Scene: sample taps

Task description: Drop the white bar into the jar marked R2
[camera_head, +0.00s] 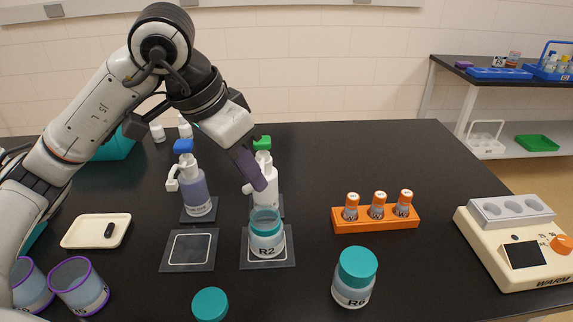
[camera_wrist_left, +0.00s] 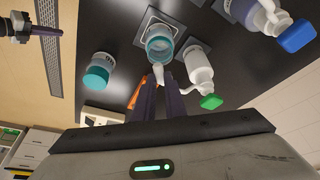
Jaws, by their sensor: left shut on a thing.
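The jar R2 (camera_head: 267,238) is open, with a teal rim, upright on a dark square mat; its open mouth also shows in the left wrist view (camera_wrist_left: 160,45). My left gripper (camera_head: 262,184) points down just behind and above the jar, its dark purple fingers closed. In the left wrist view its fingertips (camera_wrist_left: 158,86) hold a small white piece, the white bar (camera_wrist_left: 158,72), close to the jar's rim. In the head view the bar is hard to tell from the white bottle behind. Part of my right gripper (camera_wrist_left: 46,30) seems to show at the upper left; its fingers are unclear.
A green-capped white bottle (camera_head: 267,190) stands right behind R2, and a blue-capped bottle (camera_head: 196,190) to the left. The lidded jar R6 (camera_head: 353,290) and orange rack (camera_head: 376,219) are right. A white tray (camera_head: 75,238) holds a dark bar (camera_head: 109,230).

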